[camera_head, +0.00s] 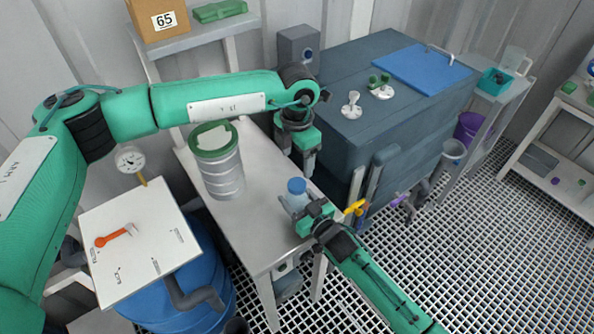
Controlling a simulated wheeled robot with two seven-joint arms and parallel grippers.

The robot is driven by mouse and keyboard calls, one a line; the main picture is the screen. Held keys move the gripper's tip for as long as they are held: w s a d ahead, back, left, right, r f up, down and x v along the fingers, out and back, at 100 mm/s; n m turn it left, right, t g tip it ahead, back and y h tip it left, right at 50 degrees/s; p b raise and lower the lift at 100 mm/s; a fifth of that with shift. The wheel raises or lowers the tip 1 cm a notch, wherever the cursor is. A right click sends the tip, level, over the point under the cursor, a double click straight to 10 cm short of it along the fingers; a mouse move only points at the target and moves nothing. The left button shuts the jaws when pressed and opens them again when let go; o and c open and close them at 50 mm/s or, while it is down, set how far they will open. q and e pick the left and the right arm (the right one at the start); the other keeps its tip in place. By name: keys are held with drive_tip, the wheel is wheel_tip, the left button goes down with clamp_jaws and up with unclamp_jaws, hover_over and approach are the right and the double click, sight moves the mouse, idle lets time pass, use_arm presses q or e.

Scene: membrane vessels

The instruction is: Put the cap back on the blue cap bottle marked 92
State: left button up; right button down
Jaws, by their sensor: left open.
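The bottle (296,202) stands at the front right of the white table. Its blue cap (297,185) shows at its top; I cannot tell whether it is screwed down or only resting there. The number 92 cannot be read. My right gripper (296,207) comes from the lower right and has its fingers around the bottle's body, seemingly closed on it. My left gripper (296,163) points down, open and empty, above and behind the cap and apart from it.
A metal canister (221,176) with a green lid stands left on the white table (246,237). A dark blue-grey cabinet (345,125) borders it on the right. A yellow part (354,208) is close to my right gripper.

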use_arm(q)
drive_tip(key=shift+r, duration=1.6)
use_arm(e)
drive_tip(key=shift+c, duration=2.1)
unclamp_jaws()
use_arm(q)
drive_tip(key=shift+f+b, duration=1.2)
drive_tip(key=shift+f, duration=0.05)
use_arm(e)
drive_tip(key=v, duration=1.4)
